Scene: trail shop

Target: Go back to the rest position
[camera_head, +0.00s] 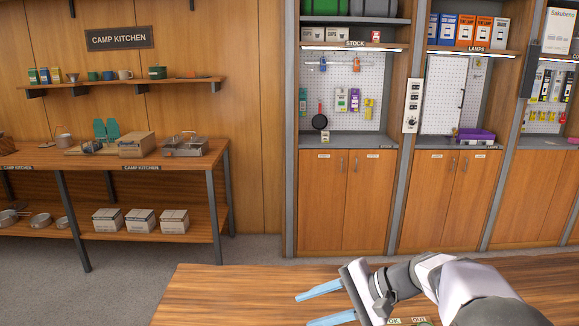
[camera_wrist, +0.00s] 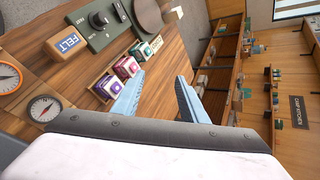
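My gripper (camera_head: 322,305) is above the near wooden counter (camera_head: 220,290) in the head view, with its two blue fingers spread apart and pointing left. In the wrist view my gripper (camera_wrist: 158,95) is open, and nothing is visible between its fingers. My arm runs from the gripper to the lower right of the head view.
Beyond stand a camp kitchen table (camera_head: 190,184) and cabinets (camera_head: 345,200).

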